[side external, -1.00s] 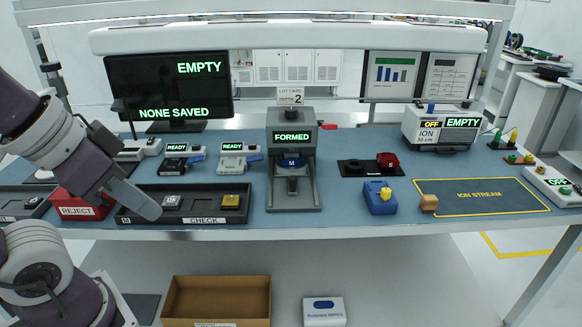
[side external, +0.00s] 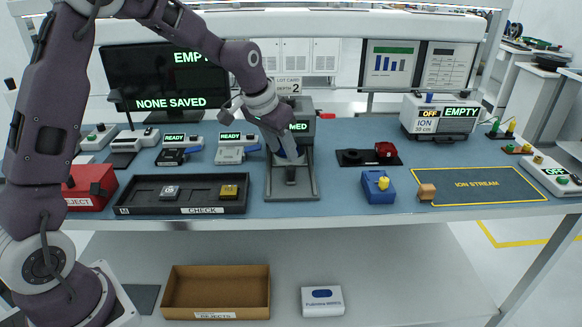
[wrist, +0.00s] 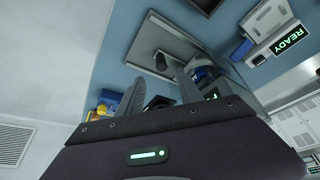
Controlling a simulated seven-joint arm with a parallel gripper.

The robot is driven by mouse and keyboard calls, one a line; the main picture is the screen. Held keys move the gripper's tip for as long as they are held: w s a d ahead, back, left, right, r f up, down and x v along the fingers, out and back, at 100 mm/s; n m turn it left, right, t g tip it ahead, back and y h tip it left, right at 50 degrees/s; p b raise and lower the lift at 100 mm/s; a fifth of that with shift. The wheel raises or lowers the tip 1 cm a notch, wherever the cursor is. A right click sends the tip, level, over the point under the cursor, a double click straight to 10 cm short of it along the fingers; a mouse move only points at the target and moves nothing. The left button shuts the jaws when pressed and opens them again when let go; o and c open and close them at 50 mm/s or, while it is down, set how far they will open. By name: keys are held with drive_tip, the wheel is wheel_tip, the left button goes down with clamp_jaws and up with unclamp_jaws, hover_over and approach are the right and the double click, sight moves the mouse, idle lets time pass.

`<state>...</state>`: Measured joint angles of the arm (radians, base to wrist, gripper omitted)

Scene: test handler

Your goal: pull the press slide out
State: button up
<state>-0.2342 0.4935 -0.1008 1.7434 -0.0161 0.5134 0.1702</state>
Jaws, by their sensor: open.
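The grey press (side external: 305,117) stands at the middle of the bench, its display partly hidden by my arm. Its slide has a dark grey handle (side external: 291,175) at the front, above the flat base (side external: 291,194). A blue part (side external: 290,158) shows in the press mouth, partly covered by my gripper (side external: 285,150). My gripper is at the front of the press. In the wrist view its two fingers (wrist: 157,88) are spread, with the grey handle (wrist: 160,62) beyond their tips. No contact with the handle is visible.
The black check tray (side external: 130,209) holds a grey and a yellow piece left of the press. Two small READY fixtures (side external: 230,150) stand close on the left. A blue box (side external: 378,188) stands to the right. The bench front before the press is clear.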

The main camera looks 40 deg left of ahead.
sight(291, 167)
drive_tip(key=x, duration=0.8)
drive_tip(key=shift+w+a+f, duration=0.2)
drive_tip(key=shift+w+f, duration=0.05)
clamp_jaws()
idle(1.0)
